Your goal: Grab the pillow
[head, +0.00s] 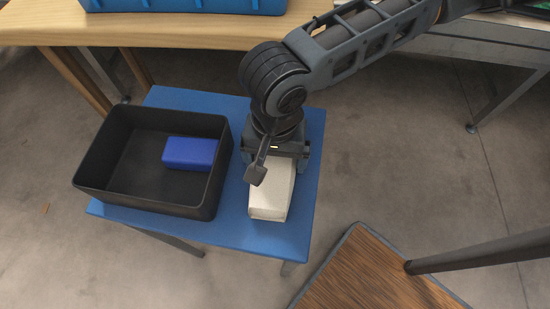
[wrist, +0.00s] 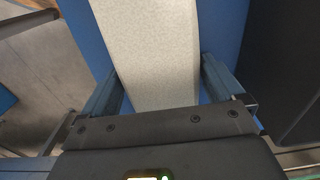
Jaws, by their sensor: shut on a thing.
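The pillow (head: 270,198) is a white, box-like block lying on the right part of a small blue table (head: 262,236). My gripper (head: 277,165) is above it, pointing down, with its fingers on either side of the pillow's far part. In the wrist view the pillow (wrist: 152,50) runs between the two fingers of my gripper (wrist: 160,92), which is shut on it. The pillow appears to rest on the table; I cannot tell whether it is lifted at all. My wrist hides its far end in the head view.
A black open bin (head: 150,197) stands left of the pillow on the same table, with a blue block (head: 190,153) inside. A wooden table (head: 150,32) is behind. A wood-topped surface (head: 375,275) is at the front right. Bare floor lies to the right.

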